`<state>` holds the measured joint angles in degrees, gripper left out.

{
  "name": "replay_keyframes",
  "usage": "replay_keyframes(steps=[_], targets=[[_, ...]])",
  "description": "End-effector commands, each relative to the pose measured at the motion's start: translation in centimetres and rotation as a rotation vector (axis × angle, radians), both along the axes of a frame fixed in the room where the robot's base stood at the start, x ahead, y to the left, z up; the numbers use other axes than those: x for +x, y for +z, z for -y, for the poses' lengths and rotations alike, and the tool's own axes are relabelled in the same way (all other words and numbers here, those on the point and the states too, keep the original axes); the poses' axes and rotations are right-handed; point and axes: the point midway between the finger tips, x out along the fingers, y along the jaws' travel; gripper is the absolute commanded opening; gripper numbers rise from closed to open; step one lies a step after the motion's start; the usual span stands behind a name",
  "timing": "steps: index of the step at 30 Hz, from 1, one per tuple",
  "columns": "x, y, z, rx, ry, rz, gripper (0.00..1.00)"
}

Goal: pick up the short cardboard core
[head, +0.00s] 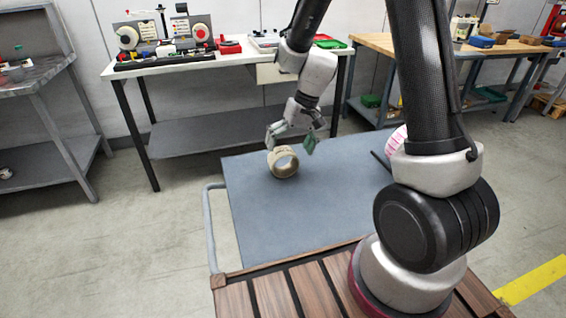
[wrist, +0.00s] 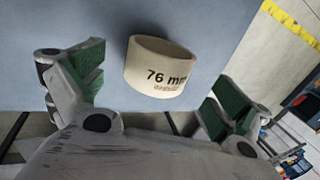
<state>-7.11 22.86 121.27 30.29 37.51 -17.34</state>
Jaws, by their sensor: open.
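The short cardboard core (head: 284,162) is a beige ring lying on its side on the blue-grey cart top (head: 255,215), near its far edge. In the wrist view the core (wrist: 160,68) shows "76 mm" printed on its outer wall. My gripper (head: 291,142) is open just above and beside the core in the head view. In the wrist view my gripper's green-padded fingers (wrist: 150,95) stand wide apart, left and right of the core, and the space between them is empty. No finger visibly touches the core.
A roll with pink marks (head: 397,140) stands at the cart top's right, partly hidden by my arm, with a dark rod (head: 380,160) beside it. A white-topped bench (head: 215,58) with the rewinder stands behind. The cart top's front left is clear.

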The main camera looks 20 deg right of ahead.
Motion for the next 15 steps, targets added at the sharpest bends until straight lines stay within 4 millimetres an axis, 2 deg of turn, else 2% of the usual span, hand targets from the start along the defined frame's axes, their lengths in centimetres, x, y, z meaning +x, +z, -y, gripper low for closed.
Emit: replay_keyframes(steps=[6,9,15], targets=[[0.1,-3.3,-1.1,-0.001,0.0,-0.004,1.0],[0.1,-4.3,-1.4,-0.001,0.001,-0.002,1.0],[0.1,-4.7,-1.6,0.0,0.0,0.0,1.0]])
